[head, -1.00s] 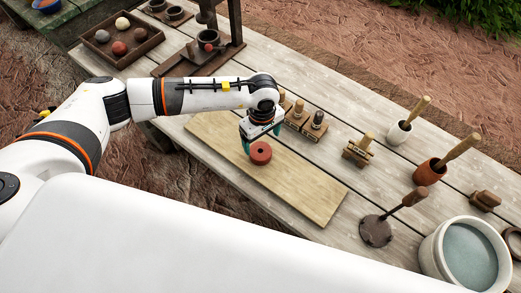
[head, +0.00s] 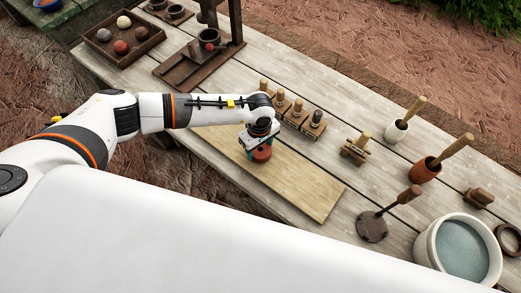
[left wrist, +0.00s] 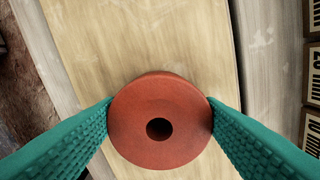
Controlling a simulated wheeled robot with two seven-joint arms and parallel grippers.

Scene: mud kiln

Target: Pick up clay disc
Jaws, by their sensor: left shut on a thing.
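The clay disc (head: 262,154) is round and reddish with a dark hole in its middle. In the left wrist view the disc (left wrist: 160,120) sits between the two green ridged fingers, which touch its left and right sides. My left gripper (head: 258,152) is shut on it, low over the pale wooden board (head: 310,188). I cannot tell whether the disc rests on the board or is slightly raised. The gripper partly hides the disc in the head view. My right gripper is not in view.
Wooden-handled stamps in a holder (head: 297,115) stand just behind the board. A round-based tool (head: 372,226) and a white bucket (head: 436,240) are at the right. A tray of balls (head: 103,51) is at the far left. The board's right half is clear.

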